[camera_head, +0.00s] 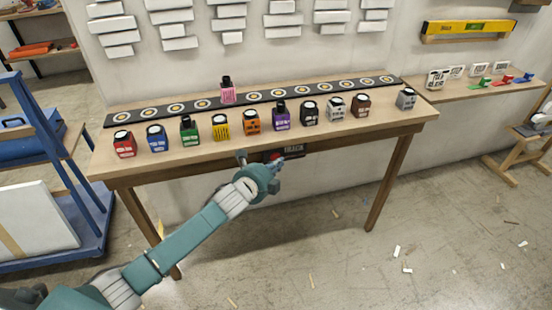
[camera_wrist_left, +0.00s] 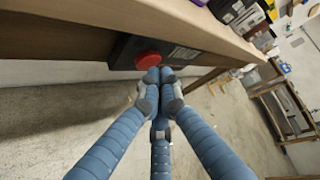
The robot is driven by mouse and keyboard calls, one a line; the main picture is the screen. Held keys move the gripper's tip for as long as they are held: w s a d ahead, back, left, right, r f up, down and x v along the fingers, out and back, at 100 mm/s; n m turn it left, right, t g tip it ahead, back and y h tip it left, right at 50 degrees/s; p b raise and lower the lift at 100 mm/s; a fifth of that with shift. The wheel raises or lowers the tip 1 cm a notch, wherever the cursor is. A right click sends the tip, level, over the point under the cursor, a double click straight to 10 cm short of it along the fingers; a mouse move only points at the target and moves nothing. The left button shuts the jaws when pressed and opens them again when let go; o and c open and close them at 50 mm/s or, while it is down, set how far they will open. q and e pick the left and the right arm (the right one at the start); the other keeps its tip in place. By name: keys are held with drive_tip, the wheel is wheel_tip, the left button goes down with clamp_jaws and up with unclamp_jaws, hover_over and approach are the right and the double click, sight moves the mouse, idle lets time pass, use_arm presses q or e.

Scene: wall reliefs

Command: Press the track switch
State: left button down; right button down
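The track switch is a dark box with a label (camera_head: 293,149) on the front edge of the wooden table. Its round red button (camera_wrist_left: 148,60) shows clearly in the wrist view, and a bit of red shows in the head view. My left gripper (camera_head: 275,168) is in front of the table edge, close to the switch and partly covering it. In the wrist view the blue fingertips of the left gripper (camera_wrist_left: 162,76) are together, with nothing between them, just below the red button. I cannot tell whether they touch it. My right gripper is not in view.
The table (camera_head: 180,160) carries a row of several coloured bottles and a dark strip (camera_head: 160,110) with round marks. A pink bottle (camera_head: 227,91) stands on the strip. A blue cart (camera_head: 85,220) stands at left. Floor in front is mostly open, with scattered scraps.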

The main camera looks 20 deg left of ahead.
use_arm(q)
drive_tip(key=shift+w+a, duration=0.2)
drive_tip(key=shift+w, duration=0.1)
drive_tip(key=shift+r, duration=0.1)
drive_tip(key=shift+s+d+p, duration=0.25)
drive_tip(key=shift+s+p, duration=0.1)
drive_tip(key=shift+p, duration=0.05)
drive_tip(key=shift+s, duration=0.1)
drive_tip(key=s+d+p, duration=0.1)
drive_tip(key=s, duration=0.1)
drive_tip(key=s+d+p, duration=0.1)
drive_tip(key=s+d, duration=0.1)
drive_tip(key=shift+s+d, duration=0.2)
drive_tip(key=shift+s, duration=0.2)
